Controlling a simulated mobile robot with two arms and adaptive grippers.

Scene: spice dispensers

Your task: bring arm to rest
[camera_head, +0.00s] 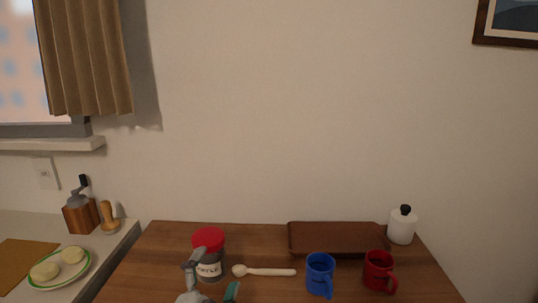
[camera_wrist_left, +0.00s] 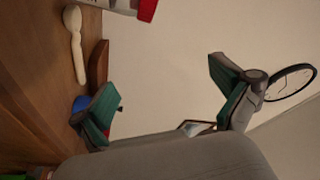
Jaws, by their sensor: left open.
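My left gripper (camera_head: 212,284) comes in at the bottom of the head view, in front of the spice jar. In the left wrist view its two green-padded fingers (camera_wrist_left: 165,95) stand wide apart with nothing between them. The spice jar (camera_head: 209,268) has a red lid and a pale label and stands upright on the wooden table (camera_head: 160,250); the gripper partly overlaps it in the picture. Its red lid also shows at the top of the left wrist view (camera_wrist_left: 147,9). I cannot tell whether the gripper touches the jar. My right gripper is not in view.
A white spoon (camera_head: 264,272) lies right of the jar. A blue mug (camera_head: 320,272) and red mug (camera_head: 378,270) stand further right, with a brown tray (camera_head: 336,239) and a white lidded pot (camera_head: 402,226) behind. A side counter (camera_head: 108,247) holds a grinder (camera_head: 80,214) and a plate (camera_head: 83,268).

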